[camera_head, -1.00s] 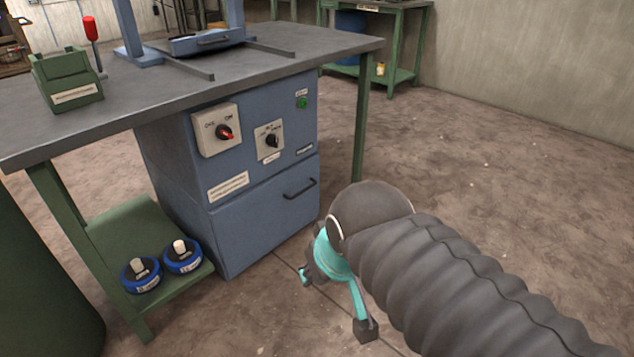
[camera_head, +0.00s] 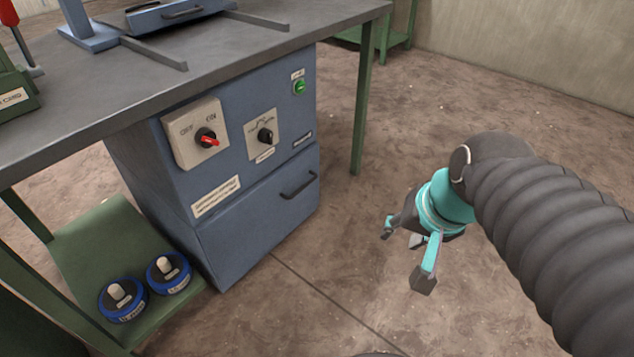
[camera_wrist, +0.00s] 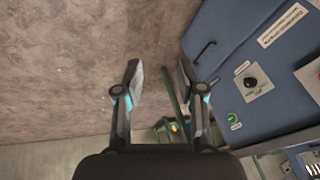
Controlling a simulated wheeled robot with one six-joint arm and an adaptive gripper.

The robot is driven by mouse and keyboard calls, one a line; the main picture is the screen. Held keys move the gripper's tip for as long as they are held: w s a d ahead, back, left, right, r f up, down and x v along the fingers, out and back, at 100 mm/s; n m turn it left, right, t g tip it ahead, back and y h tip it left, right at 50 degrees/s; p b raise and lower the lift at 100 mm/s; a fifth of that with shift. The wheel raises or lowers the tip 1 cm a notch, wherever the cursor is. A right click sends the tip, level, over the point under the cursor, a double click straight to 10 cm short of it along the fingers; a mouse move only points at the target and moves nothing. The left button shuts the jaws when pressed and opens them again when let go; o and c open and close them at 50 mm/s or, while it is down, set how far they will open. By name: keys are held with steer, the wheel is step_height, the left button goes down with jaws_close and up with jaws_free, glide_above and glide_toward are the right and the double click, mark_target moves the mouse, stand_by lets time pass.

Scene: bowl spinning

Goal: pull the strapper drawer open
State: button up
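The strapper drawer (camera_head: 250,232) is the lower blue front of the cabinet under the table. It looks shut, flush with the panel above. Its dark bar handle (camera_head: 299,186) sits near the top right of the drawer front. My gripper (camera_head: 406,256) is to the right of the drawer, apart from it, with empty space between. Its fingers are spread and hold nothing. In the wrist view, my gripper (camera_wrist: 160,76) shows floor between its fingertips. The handle (camera_wrist: 205,50) appears just right of the right fingertip there, on the drawer front (camera_wrist: 232,30).
Above the drawer are a red switch (camera_head: 206,138), a black knob (camera_head: 265,136) and a green button (camera_head: 299,87). The grey tabletop (camera_head: 230,58) overhangs the cabinet. A green table leg (camera_head: 362,112) stands behind right. Two blue spools rest on a low green shelf (camera_head: 92,236). Floor before the drawer is clear.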

steer(key=w+a+f+m+g+y+b, duration=0.1)
steer(key=w+a+f+m+y, duration=0.45)
steer(key=w+m, duration=0.5)
steer(key=w+a+f+m+g+y+b, duration=0.1)
steer(key=w+a+f+m+y, duration=0.3)
steer(key=w+a+f+m, duration=0.45)
steer(key=m+t+b, duration=0.3)
steer(key=m+t, duration=0.4)
steer(key=m, duration=1.5)
glide_toward(306, 186)
steer(key=shift+y, duration=0.45)
steer(key=x, duration=1)
steer(key=shift+w+f, duration=0.45)
jaws_close()
